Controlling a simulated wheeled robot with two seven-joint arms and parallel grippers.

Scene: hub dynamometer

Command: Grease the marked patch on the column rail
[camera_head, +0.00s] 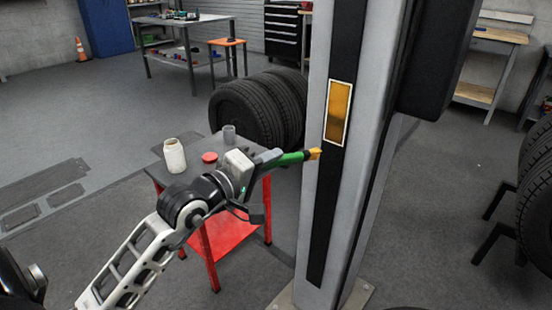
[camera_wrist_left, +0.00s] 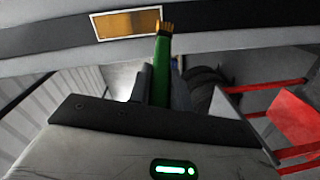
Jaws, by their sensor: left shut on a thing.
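The marked patch (camera_head: 338,112) is an amber rectangle with a pale border on the black rail (camera_head: 325,190) of the grey column. It also shows in the left wrist view (camera_wrist_left: 126,24). My left gripper (camera_head: 266,161) is shut on a green-handled brush (camera_head: 292,158) with yellow-brown bristles. The bristle tip (camera_wrist_left: 165,27) is near the rail, below and left of the patch in the head view. In the wrist view it overlaps the patch's right edge. I cannot tell whether it touches the rail. My right gripper is not in view.
A small red-legged cart (camera_head: 257,185) stands left of the column, with an open whitish jar (camera_head: 174,156), a red lid (camera_head: 209,157) and a grey cup (camera_head: 229,134). Tyres (camera_head: 248,112) stand behind it. More tyres (camera_head: 537,190) are at the right.

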